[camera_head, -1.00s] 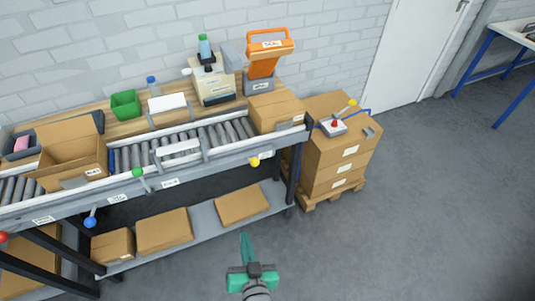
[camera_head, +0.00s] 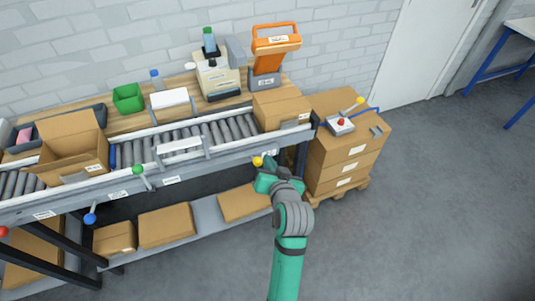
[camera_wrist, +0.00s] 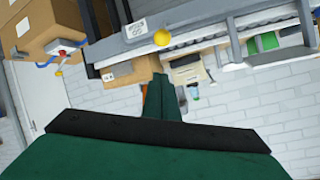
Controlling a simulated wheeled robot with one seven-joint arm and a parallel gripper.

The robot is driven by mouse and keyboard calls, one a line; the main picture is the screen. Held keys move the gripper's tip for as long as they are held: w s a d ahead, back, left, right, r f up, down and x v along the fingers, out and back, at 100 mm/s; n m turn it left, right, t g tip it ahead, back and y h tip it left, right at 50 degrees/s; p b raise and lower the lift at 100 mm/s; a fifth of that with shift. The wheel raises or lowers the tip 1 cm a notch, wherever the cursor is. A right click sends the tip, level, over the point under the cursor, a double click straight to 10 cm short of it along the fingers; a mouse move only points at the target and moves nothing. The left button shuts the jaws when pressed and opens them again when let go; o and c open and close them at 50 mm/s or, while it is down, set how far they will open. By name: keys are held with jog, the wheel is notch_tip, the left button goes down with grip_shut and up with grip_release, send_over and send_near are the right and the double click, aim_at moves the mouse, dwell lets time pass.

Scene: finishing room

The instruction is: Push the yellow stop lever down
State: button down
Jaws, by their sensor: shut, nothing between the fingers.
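The yellow stop lever's round knob (camera_head: 257,161) sticks out from the front rail of the roller conveyor, near its right end. In the wrist view the yellow knob (camera_wrist: 162,37) shows in front of the grey rail, above the fingertips in the picture. My green gripper (camera_head: 266,179) is at the rail, just below the knob in the head view, and hides part of the rail there. In the wrist view my gripper (camera_wrist: 162,88) has its fingers together, with nothing between them. A gap shows between fingertips and knob in that view; I cannot tell its depth.
Green (camera_head: 137,169), blue (camera_head: 90,219) and red (camera_head: 3,231) knobs lie further left along the conveyor. A carton (camera_head: 281,110) sits on the rollers' right end. Stacked boxes (camera_head: 345,160) at the right bear a control box (camera_head: 340,124) with another yellow-tipped lever. Floor at the right is clear.

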jog(key=shift+w+d+r, duration=0.35)
jog(key=shift+r, duration=0.1)
jog(key=x, duration=1)
jog(key=shift+s+a+f, duration=0.35)
jog(key=shift+s+f, duration=0.3)
jog(key=shift+s, duration=0.1)
jog(key=shift+s+a+f, duration=0.3)
jog(key=shift+s+f, duration=0.4)
jog(key=shift+s, duration=0.05)
jog(key=shift+f, duration=0.1)
